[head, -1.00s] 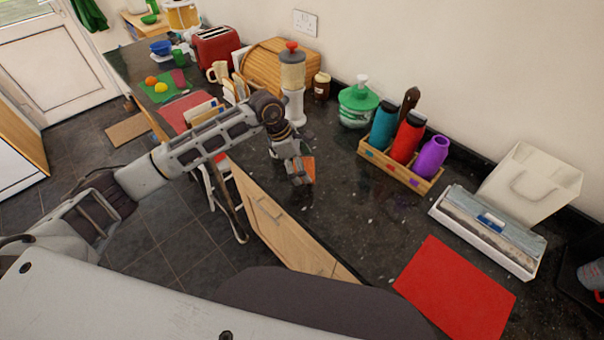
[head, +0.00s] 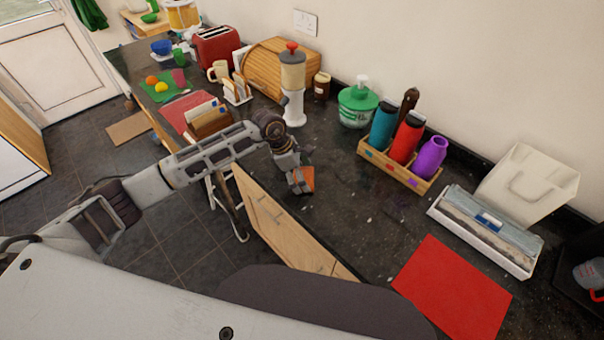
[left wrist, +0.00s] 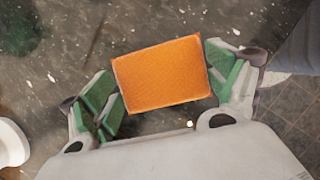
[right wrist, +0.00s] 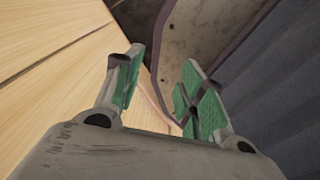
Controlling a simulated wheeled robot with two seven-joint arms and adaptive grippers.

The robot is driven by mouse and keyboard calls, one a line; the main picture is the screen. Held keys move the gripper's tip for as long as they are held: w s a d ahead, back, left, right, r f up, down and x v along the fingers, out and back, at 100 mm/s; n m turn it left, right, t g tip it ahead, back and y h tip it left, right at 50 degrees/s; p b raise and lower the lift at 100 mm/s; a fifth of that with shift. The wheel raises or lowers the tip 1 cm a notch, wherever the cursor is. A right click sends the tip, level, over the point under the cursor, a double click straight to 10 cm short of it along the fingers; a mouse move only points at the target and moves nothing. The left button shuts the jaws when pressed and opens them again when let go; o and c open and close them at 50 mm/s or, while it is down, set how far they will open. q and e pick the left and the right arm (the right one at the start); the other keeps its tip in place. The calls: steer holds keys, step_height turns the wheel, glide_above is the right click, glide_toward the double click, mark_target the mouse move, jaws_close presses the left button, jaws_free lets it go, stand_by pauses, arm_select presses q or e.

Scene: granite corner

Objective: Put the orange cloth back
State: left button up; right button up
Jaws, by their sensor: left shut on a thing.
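The orange cloth (left wrist: 162,74) is a small folded rectangle between the green-padded fingers of my left gripper (left wrist: 168,88) in the left wrist view. My left gripper is shut on it. In the head view the left gripper (head: 301,182) is over the dark counter near its front edge, with the orange cloth (head: 307,178) partly showing at its tip. Whether the cloth touches the counter is hard to tell. My right gripper (right wrist: 160,92) shows only in the right wrist view, open and empty, near a pale wooden cabinet front.
A wooden caddy (head: 399,181) holds several bottles at the back. A green-lidded jar (head: 357,106) and a white dispenser (head: 293,88) stand left of it. A red mat (head: 453,288), a white box (head: 484,230) and a white bin (head: 528,185) are at right. The counter's middle is clear.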

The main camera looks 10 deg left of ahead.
arm_select(q)
steer(key=shift+f, duration=0.15)
steer(key=o, duration=0.8)
steer(key=shift+c, duration=0.2)
steer(key=shift+a+r, duration=0.1)
steer(key=shift+r, duration=0.25)
steer(key=b+v, duration=0.2)
steer(key=v, duration=0.9)
steer(key=shift+r+b, duration=0.25)
steer(key=shift+b, duration=0.15)
steer(key=shift+s+a, duration=0.1)
